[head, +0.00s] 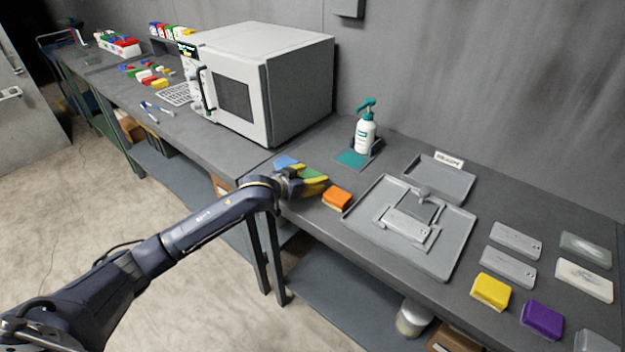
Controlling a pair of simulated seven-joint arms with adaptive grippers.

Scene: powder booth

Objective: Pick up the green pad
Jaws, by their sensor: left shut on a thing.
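The green pad (312,172) shows green on top with a yellow part beside it, at the front edge of the bench near the middle of the head view. My left gripper (303,184) reaches in from the left and is shut on the green pad. The dark fingers partly hide the pad. I cannot tell whether the pad touches the bench. My right gripper is not in view.
A blue pad (286,161) lies just behind the gripper, and an orange pad (337,198) lies close to its right. A grey tray with a fixture (455,250), a pump bottle (365,133) and a white oven-like box (290,65) stand around. Yellow (491,291) and purple (542,319) pads lie front right.

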